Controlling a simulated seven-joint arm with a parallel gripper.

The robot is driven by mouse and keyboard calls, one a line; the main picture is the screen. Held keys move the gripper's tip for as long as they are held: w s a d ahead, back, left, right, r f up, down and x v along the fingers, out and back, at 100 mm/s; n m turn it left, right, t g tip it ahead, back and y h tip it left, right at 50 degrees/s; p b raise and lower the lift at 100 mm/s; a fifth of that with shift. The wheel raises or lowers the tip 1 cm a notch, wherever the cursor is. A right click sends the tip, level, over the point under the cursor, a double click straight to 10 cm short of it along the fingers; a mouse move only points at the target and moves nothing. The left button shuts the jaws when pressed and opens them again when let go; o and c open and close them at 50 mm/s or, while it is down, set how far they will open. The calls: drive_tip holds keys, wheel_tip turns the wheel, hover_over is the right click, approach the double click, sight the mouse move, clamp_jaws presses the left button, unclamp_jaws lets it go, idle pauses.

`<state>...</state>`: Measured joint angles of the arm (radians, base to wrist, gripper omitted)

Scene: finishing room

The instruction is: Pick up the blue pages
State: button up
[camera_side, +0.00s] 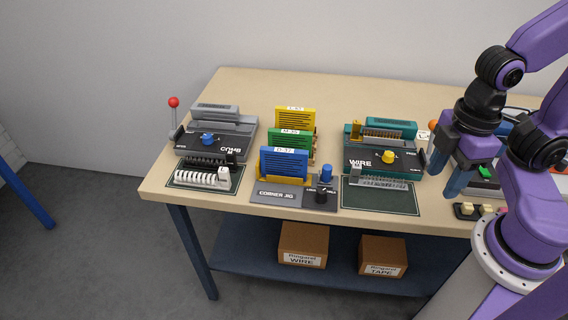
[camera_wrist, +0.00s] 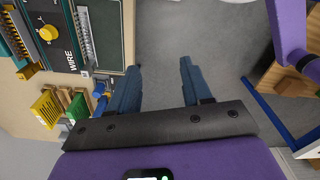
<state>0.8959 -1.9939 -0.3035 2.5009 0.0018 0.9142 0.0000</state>
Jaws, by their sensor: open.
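The blue pages (camera_side: 284,163) stand upright at the front of a row near the table's front edge, in a yellow-edged holder on the corner jig (camera_side: 275,196). Green pages (camera_side: 290,142) and yellow pages (camera_side: 296,119) stand behind them. My gripper (camera_side: 447,178) is open and empty, well to the right of the blue pages, pointing down beside the teal wire machine. In the wrist view the two fingers (camera_wrist: 159,68) are apart with grey floor between them. Small blue parts (camera_wrist: 101,95) show left of them; I cannot tell whether these are the pages.
A grey comb machine (camera_side: 215,135) with a red-knobbed lever stands at the left. The teal wire machine (camera_side: 352,158) stands right of the pages, with a dark mat (camera_side: 380,200) in front. Blue and black knobs are close right of the blue pages. Two boxes sit on the lower shelf (camera_side: 345,283).

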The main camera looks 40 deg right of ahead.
drive_tip(key=w+a+r+m, duration=0.1)
drive_tip(key=w+a, duration=0.3)
drive_tip(key=w, duration=0.4)
drive_tip(key=w+a+r+m, duration=0.1)
drive_tip(key=w+a+r, duration=0.1)
drive_tip(key=w+a, duration=0.45)
drive_tip(key=m, duration=0.2)
hover_over(284, 150)
drive_tip(key=f, duration=0.2)
wheel_tip(284, 150, down, 16)
drive_tip(key=shift+f, duration=0.1)
clamp_jaws()
